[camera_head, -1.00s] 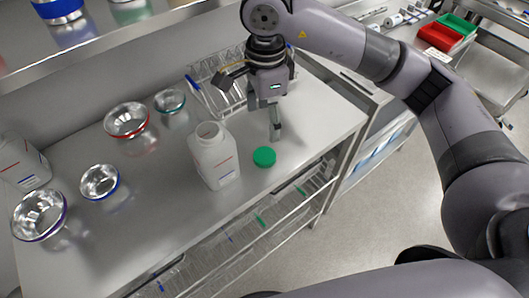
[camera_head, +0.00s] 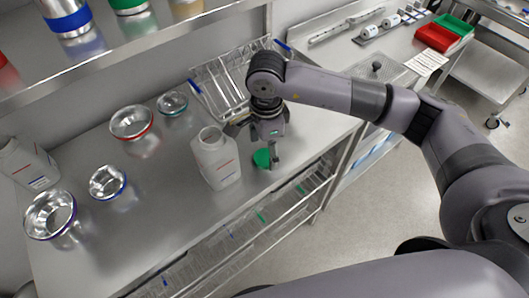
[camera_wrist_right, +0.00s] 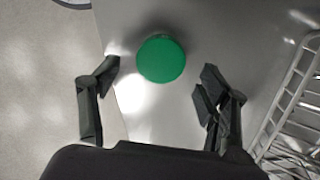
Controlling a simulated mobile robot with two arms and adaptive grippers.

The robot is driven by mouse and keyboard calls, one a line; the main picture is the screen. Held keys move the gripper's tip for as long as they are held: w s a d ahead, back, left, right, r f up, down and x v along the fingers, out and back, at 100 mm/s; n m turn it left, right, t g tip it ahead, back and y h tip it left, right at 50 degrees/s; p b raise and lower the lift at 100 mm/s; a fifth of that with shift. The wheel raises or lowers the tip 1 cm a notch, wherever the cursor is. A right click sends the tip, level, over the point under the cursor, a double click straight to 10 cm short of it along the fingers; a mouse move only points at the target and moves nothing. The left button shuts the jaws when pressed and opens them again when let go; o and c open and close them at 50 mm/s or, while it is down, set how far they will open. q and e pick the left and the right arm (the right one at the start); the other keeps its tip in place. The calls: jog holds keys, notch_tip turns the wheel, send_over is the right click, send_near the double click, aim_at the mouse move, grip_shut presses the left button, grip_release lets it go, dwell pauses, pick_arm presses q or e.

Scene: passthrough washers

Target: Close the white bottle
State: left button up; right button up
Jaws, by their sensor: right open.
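The white bottle (camera_head: 217,160) stands upright and uncapped on the steel table, its mouth open. The green cap (camera_head: 262,158) lies on the table just right of the bottle, partly hidden by my right gripper. My right gripper (camera_head: 258,152) is open and points down at the cap. In the right wrist view the green cap (camera_wrist_right: 161,59) shows whole, ahead of and between the two spread fingers (camera_wrist_right: 160,78), with nothing held. My left gripper is not in view.
A second white bottle (camera_head: 28,164) stands at the left. Several metal bowls (camera_head: 131,122) with coloured rims sit behind and left. A wire rack (camera_head: 228,82) stands behind the gripper, and a shelf (camera_head: 135,45) overhangs the table's back. The table's front middle is clear.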

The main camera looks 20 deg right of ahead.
aim_at(266, 156)
jog(key=shift+f, duration=1.05)
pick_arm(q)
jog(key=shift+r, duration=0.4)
pick_arm(e)
jog(key=shift+c, duration=0.5)
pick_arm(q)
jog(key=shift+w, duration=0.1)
pick_arm(e)
jog(key=c, duration=0.8)
jog(key=shift+o, duration=0.2)
jog(key=shift+r, duration=0.6)
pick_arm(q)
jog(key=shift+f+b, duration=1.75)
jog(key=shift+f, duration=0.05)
pick_arm(e)
notch_tip(266, 156, up, 19)
